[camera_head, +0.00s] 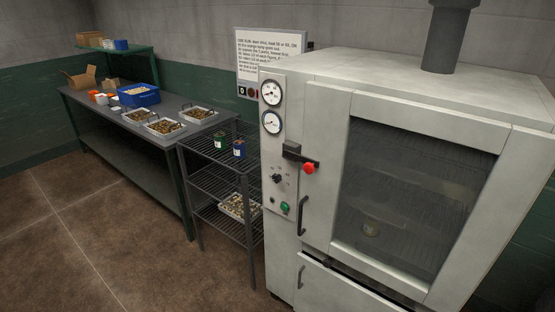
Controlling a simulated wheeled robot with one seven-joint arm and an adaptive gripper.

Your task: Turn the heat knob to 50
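A black knob (277,179) with small marks around it sits on the light grey front panel of the oven (321,192), left of the glass door. It looks like the heat knob, but its label and setting are too small to read. Two round white gauges (271,93) are above it, one over the other; the lower gauge (271,122) also has a needle. A green button (284,208) and a small dark fitting are below the knob. My gripper is not in view.
A black latch with a red knob (309,168) juts out beside the panel. Black door handles (302,215) stand out below. A wire rack (213,180) with cans stands close left. A workbench (105,118) holds trays. Brown floor (110,235) is clear at front left.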

